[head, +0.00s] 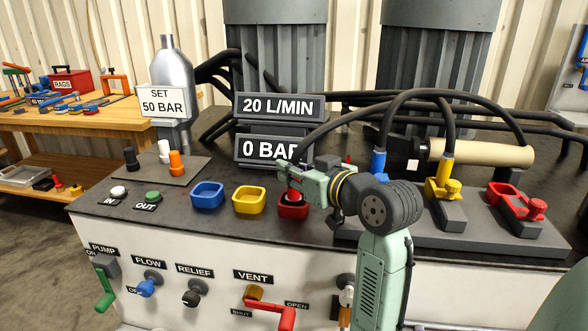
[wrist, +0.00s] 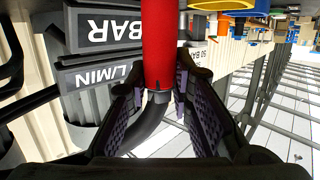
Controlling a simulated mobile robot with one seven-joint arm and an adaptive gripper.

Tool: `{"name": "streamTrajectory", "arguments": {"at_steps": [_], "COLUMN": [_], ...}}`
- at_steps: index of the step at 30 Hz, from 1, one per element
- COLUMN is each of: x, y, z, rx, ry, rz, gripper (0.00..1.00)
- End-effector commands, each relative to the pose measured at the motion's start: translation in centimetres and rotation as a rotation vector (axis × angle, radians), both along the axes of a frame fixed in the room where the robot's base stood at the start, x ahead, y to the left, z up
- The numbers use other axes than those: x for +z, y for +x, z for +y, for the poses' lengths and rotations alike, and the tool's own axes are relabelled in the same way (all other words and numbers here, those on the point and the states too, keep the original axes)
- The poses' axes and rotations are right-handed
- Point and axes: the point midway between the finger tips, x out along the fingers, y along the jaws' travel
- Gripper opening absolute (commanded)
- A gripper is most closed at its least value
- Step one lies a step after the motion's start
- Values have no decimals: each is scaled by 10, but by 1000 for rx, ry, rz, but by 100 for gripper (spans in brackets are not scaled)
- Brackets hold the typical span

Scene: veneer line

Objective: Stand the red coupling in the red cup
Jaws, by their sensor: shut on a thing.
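The red coupling (wrist: 158,45) is a red cylinder with a black hose at one end. It stands between the fingers of my gripper (wrist: 160,85) in the wrist view, and the gripper is shut on it. In the head view my gripper (head: 289,175) is right above the red cup (head: 293,212), and the hose arches from it up to the right. The gripper hides most of the coupling there. I cannot tell whether the coupling's lower end is inside the cup or just above it.
A yellow cup (head: 249,201) and a blue cup (head: 207,196) stand in a row left of the red cup. Blue and yellow couplings (head: 443,180) with hoses and a red socket (head: 518,203) are at right. Signs (head: 277,149) stand behind the cups.

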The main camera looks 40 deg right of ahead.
Motion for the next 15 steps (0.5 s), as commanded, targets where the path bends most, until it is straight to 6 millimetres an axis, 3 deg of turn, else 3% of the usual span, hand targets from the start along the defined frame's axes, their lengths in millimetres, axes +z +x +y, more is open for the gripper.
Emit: {"name": "streamTrajectory", "arguments": {"at_steps": [4,5,13,15], "x": [-5,-4,-3,-3], "y": [0,0,0,0], "z": [0,0,0,0], "rx": [1,1,0,0], "ry": [0,0,1,1], "rz": [-1,0,0,0], "gripper": [0,22,40,40]}}
